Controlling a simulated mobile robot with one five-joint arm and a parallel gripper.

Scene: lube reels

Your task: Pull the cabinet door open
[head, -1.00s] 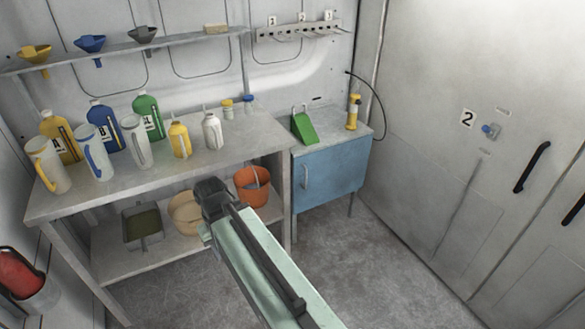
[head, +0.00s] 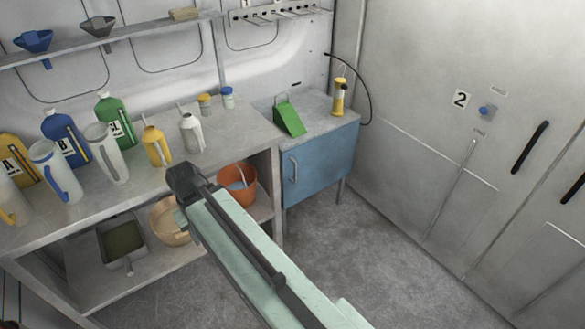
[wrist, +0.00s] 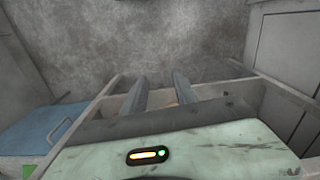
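The blue cabinet (head: 325,165) stands on legs right of the long bench, with its door shut. Its pale vertical handle (head: 293,169) is near the door's left edge. In the wrist view the blue cabinet front (wrist: 32,130) is at the lower left, with the handle (wrist: 62,131) on it. My gripper (wrist: 159,82) shows two grey fingers set apart, with nothing between them. In the head view my arm reaches up from the bottom, and its dark end is left of the cabinet, in front of the bench. The fingers are hidden there. The gripper is apart from the handle.
The bench (head: 235,150) carries several bottles and jugs. An orange bucket (head: 238,190) and a tan basin (head: 168,222) are on its lower shelf. The floor (head: 370,255) before the cabinet is clear.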

